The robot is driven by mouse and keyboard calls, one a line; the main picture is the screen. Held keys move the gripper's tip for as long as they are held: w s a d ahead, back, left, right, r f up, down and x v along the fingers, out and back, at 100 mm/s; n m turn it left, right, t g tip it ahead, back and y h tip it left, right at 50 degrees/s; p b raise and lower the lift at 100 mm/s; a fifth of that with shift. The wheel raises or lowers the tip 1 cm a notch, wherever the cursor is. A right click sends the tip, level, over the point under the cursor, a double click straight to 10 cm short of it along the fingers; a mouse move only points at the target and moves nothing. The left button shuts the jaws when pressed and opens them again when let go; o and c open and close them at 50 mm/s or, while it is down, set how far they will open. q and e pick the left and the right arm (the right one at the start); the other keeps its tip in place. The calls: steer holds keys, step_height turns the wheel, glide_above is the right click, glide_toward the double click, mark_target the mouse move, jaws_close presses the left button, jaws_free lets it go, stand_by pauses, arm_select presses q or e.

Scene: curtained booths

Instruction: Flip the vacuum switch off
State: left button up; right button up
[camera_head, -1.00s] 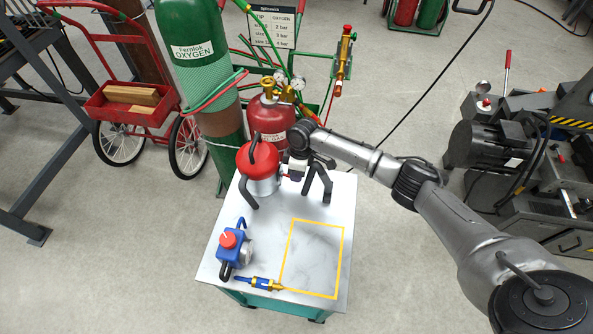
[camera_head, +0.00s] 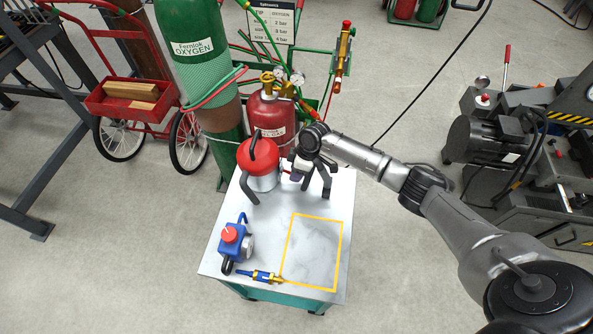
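The vacuum (camera_head: 262,183) is a small canister with a red top, a pale lower body, a black handle and a black hose. It stands upright at the back left of the small white-topped table (camera_head: 262,217). My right gripper (camera_head: 313,191) is just right of the vacuum, over the table's back right part. Its dark fingers look spread, with nothing seen between them. I see no contact with the vacuum. The switch cannot be made out; the wrist may hide part of the vacuum's right side. My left gripper is out of view.
A blue device with a red knob (camera_head: 230,234) and a blue-and-brass torch nozzle (camera_head: 259,276) lie at the table's front left. A yellow outlined area (camera_head: 288,248) is empty. Red and green gas cylinders (camera_head: 272,115) stand close behind the table. Machinery (camera_head: 483,150) stands at right.

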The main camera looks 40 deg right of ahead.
steer(key=p+v, duration=0.1)
steer(key=v, duration=1.3)
steer(key=shift+p, duration=0.35)
steer(key=shift+a+f, duration=0.1)
